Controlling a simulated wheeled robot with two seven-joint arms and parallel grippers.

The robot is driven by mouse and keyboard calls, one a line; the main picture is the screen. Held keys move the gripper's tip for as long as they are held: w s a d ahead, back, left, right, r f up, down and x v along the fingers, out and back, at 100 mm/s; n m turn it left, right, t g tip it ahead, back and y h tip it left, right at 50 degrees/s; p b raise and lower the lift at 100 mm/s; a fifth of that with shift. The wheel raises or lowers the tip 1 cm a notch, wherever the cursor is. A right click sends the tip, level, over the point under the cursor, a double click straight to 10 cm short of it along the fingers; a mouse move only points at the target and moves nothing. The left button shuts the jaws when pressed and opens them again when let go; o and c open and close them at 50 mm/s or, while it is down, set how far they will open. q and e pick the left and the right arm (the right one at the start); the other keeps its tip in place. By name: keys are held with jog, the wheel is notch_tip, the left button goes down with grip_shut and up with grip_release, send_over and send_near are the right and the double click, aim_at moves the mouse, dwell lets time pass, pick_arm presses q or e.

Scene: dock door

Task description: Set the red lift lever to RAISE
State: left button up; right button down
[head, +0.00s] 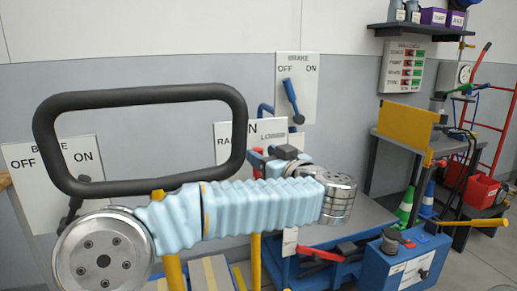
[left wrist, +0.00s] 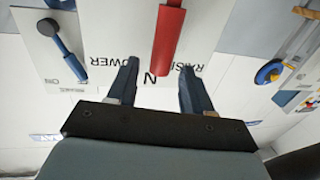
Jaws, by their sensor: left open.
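The red lift lever (left wrist: 168,35) is in front of a white panel (left wrist: 105,20), which appears upside down in the left wrist view. Its free end is by the N mark, between the RAISE and LOWER labels. My left gripper (left wrist: 160,66) is open, with one dark blue finger on each side of the lever's end. I cannot tell whether a finger touches it. In the head view my left gripper (head: 262,165) is in front of the same panel (head: 224,142) and covers much of it. My right gripper is not in view.
A brake panel (head: 309,93) with a blue lever (head: 291,96) is above and right of the lift panel. Another OFF/ON panel (head: 35,185) is at the left. A grey bench (head: 350,215), a blue box (head: 385,265) and a yellow plate (head: 407,124) stand at the right.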

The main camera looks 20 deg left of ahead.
aim_at(261, 153)
pick_arm(q)
jog(key=shift+x, duration=1.65)
jog(key=shift+c, duration=0.3)
grip_shut()
